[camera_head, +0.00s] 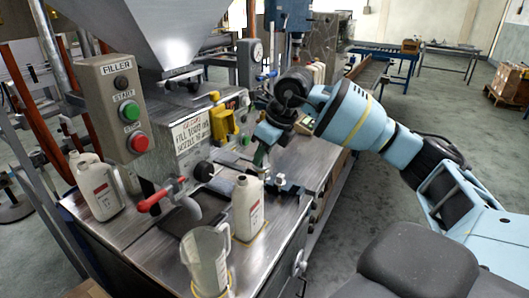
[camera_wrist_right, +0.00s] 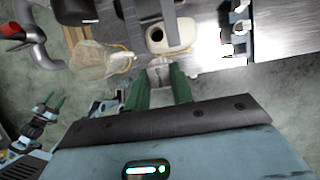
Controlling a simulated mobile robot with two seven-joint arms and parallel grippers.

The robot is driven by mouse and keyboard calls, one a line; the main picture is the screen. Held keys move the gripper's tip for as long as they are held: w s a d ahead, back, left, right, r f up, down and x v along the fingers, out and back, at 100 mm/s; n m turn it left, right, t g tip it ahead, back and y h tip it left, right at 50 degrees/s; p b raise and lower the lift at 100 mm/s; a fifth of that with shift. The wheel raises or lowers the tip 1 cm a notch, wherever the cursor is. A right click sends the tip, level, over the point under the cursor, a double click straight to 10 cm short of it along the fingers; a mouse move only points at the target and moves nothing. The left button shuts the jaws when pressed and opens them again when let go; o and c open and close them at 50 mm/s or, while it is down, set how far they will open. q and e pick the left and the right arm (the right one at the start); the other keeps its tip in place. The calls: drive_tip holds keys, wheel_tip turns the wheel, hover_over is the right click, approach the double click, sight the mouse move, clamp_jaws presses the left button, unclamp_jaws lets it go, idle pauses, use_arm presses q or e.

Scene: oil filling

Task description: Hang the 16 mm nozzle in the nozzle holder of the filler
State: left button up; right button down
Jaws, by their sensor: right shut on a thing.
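My right gripper (camera_head: 262,152) is above the steel filler table, behind the white bottle in the head view. In the right wrist view its green fingers (camera_wrist_right: 160,90) are shut on a small pale metal piece (camera_wrist_right: 160,72), apparently the nozzle; its size marking cannot be read. A bracket with prongs, possibly the nozzle holder (camera_head: 284,184), sits on the table right of the bottle; a similar blue-grey bracket shows in the wrist view (camera_wrist_right: 240,32). The held piece is apart from it. My left gripper (camera_wrist_right: 52,104) shows in the wrist view, its green fingers apart and empty.
An open white bottle (camera_head: 248,208) stands close to the gripper, with a clear pitcher (camera_head: 206,262) in front. A red-handled valve (camera_head: 160,196) and spout project from the filler (camera_head: 190,140). Another white bottle (camera_head: 98,188) stands left.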

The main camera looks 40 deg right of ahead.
drive_tip(key=shift+w+a+b, duration=0.2)
drive_tip(key=shift+w+a, duration=0.05)
drive_tip(key=shift+w, duration=0.4)
drive_tip(key=shift+w+a+b, duration=0.2)
drive_tip(key=shift+w+a, duration=0.05)
drive_tip(key=shift+w, duration=0.35)
drive_tip(key=shift+w+a+b, duration=0.3)
drive_tip(key=shift+w+a, duration=0.05)
drive_tip(key=shift+w, duration=0.45)
drive_tip(key=shift+w+a+b, duration=0.25)
drive_tip(key=shift+w+a, duration=0.05)
drive_tip(key=shift+w, duration=0.45)
use_arm(q)
drive_tip(key=shift+s+d+f+g, duration=0.25)
drive_tip(key=shift+s+f+g, duration=0.05)
drive_tip(key=shift+s+f, duration=0.75)
use_arm(e)
drive_tip(key=shift+f, duration=0.15)
use_arm(q)
drive_tip(key=shift+w+f, duration=0.1)
use_arm(e)
drive_tip(key=c, duration=1.1)
unclamp_jaws()
drive_tip(key=shift+v, duration=3.9)
